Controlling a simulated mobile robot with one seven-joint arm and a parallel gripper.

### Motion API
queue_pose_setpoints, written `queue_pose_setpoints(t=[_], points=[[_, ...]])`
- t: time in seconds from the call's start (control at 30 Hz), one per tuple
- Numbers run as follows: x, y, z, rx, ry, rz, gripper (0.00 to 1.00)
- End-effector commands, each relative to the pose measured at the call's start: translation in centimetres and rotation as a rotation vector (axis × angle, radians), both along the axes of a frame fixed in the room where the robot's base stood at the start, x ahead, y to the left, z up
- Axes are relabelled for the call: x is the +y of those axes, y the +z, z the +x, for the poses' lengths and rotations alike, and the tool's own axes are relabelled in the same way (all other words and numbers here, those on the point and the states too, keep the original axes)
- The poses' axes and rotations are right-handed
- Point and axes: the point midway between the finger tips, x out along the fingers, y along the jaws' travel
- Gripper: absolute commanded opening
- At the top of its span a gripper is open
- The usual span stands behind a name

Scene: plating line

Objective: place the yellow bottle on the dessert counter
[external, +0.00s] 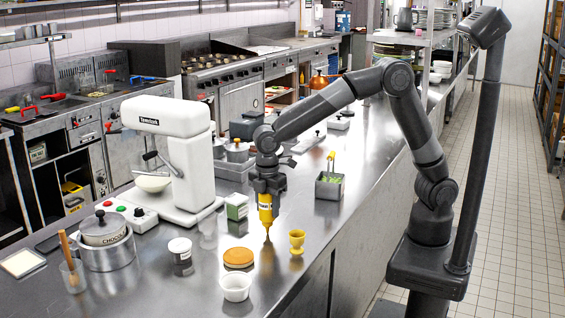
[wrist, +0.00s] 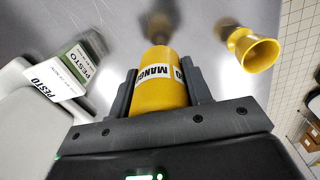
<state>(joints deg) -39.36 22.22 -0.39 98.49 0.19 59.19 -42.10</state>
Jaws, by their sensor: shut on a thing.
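The yellow bottle (external: 265,211) has a white label and hangs upright, nozzle down, from my gripper (external: 267,190) over the steel counter (external: 205,268). In the wrist view the bottle (wrist: 158,92) is between the two fingers of my gripper (wrist: 160,95), and its label reads "MANG". The gripper is shut on it. The nozzle tip is close to the counter top; I cannot tell whether it touches. The bottle's upper end is hidden by the gripper.
A yellow egg cup (external: 297,241) stands right of the bottle. A pesto box (external: 236,207) and white mixer (external: 185,150) stand close on the left.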

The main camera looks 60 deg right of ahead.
Motion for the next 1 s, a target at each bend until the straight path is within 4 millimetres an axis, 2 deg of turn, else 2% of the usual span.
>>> queue_pose_setpoints(t=[0.17,0.2,0.43,0.77,0.87,1.0], points=[[0.0,-0.3,0.0,0.000,0.000,0.000,0.34],[0.0,-0.3,0.0,0.000,0.000,0.000,0.48],[0.0,-0.3,0.0,0.000,0.000,0.000,0.67],[0.0,0.4,0.0,0.000,0.000,0.001,0.67],[0.0,1.7,0.1,-0.002,0.000,0.003,0.67],[0.0,4.7,0.1,-0.004,-0.001,0.003,0.67]])
